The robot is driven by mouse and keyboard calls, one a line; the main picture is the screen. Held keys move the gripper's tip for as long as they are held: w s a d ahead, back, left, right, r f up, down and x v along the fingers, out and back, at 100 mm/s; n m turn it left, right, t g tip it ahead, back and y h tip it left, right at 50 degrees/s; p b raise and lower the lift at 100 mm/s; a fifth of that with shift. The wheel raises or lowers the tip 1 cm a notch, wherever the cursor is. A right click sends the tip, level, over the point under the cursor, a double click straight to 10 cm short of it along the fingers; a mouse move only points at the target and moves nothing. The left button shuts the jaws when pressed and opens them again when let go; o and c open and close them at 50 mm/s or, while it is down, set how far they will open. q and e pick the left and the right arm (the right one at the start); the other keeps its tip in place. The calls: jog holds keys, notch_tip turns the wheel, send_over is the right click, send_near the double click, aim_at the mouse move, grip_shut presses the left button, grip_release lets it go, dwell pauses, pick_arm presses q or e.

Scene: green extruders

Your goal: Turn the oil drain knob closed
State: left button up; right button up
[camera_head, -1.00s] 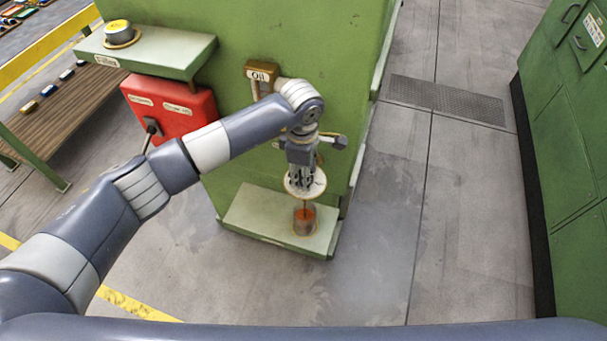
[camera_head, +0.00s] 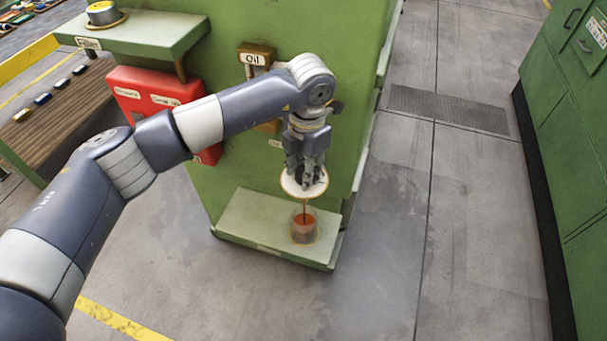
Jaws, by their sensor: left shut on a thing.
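The green machine (camera_head: 232,165) carries a sign reading Oil (camera_head: 256,57). My left gripper (camera_head: 303,176) points down in front of it, its fingers shut at a pale round piece that appears to be the oil drain knob (camera_head: 292,187). The fingers hide much of the knob, and its turn position cannot be told. A thin dark orange stream (camera_head: 304,206) runs down below it into a clear cup (camera_head: 304,229) with orange-red oil. The cup stands on the machine's pale base ledge (camera_head: 262,222). My right gripper is out of view.
A red box (camera_head: 140,92) is on the machine's left side, partly behind my arm. Green cabinets (camera_head: 565,110) stand at right. The floor between (camera_head: 430,230) is clear.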

pick_arm(q)
jog(key=shift+n+b, duration=1.2)
jog(key=shift+n, duration=0.8)
jog(key=o, duration=1.1)
jog(key=shift+c, duration=0.2)
jog(key=shift+r, duration=0.2)
notch_tip(320, 180, up, 12)
jog(key=shift+s+d+f, duration=0.2)
jog(key=shift+d, duration=0.2)
jog(key=shift+d+f, duration=0.1)
